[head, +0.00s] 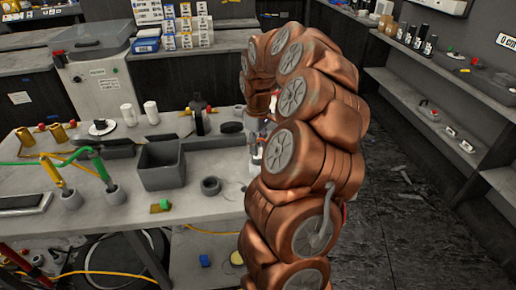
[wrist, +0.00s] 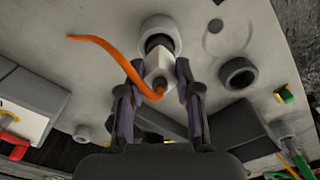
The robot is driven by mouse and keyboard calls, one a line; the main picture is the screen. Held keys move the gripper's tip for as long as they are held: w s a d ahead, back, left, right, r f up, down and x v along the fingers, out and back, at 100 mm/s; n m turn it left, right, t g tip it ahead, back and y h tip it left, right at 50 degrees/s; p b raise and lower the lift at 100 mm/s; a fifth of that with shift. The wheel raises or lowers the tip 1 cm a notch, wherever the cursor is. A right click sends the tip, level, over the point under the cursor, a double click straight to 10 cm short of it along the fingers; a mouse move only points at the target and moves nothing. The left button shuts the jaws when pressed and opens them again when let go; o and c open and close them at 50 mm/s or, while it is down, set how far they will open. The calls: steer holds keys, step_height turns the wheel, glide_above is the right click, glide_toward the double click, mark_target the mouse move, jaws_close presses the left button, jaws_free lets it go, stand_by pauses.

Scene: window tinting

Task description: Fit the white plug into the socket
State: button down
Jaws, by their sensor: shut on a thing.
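The white plug (wrist: 158,62) is between the fingers of my gripper (wrist: 157,72) in the wrist view, with an orange cable (wrist: 105,48) curving away to the upper left. My gripper is shut on the plug. The socket, a round whitish ring (wrist: 160,22) with a dark opening, lies just beyond the plug, in line with it. The plug's far end overlaps the opening in this view, and I cannot tell whether it has entered. In the head view my arm hides most of the gripper, plug and socket.
A grey open bin (head: 162,165) stands on the workbench, with a dark ring (head: 210,186) beside it; the ring also shows in the wrist view (wrist: 238,73). A dark bottle (head: 199,115) stands behind the bin. Green and yellow cable pieces (head: 75,160) are at the left.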

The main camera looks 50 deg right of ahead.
steer(key=shift+f, duration=0.9)
steer(key=shift+f, duration=0.2)
steer(key=c, duration=0.8)
jaws_free()
step_height(320, 180, up, 12)
steer(key=b, duration=0.2)
steer(key=shift+f+b, duration=0.15)
steer(key=shift+b, duration=0.15)
steer(key=shift+r, duration=0.35)
